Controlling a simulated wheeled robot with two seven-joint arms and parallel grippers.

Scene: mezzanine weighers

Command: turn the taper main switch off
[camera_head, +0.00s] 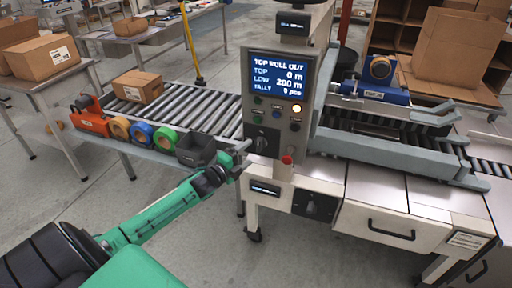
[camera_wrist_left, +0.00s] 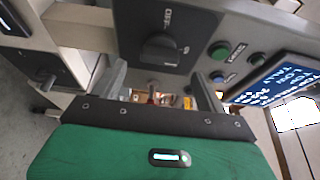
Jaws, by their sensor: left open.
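A dark rotary switch (camera_head: 262,142) sits low on the grey control panel (camera_head: 301,75), under the lit screen. In the left wrist view its black knob (camera_wrist_left: 160,48) shows large, with an OFF mark by it; I cannot tell which mark it points to. A second rotary switch (camera_head: 312,207) is on the cabinet front below; a dark knob (camera_wrist_left: 46,80) at the wrist view's left looks like it. No name reading taper is legible. My left gripper (camera_head: 243,158) is open and empty near the panel switch, its fingers (camera_wrist_left: 160,88) apart from the knob.
The screen (camera_head: 276,77) reads TOP ROLL OUT, above several buttons and a lit lamp (camera_head: 297,109). A roller conveyor (camera_head: 188,98) with a carton (camera_head: 137,86), tape rolls and a black bin (camera_head: 197,149) is left.

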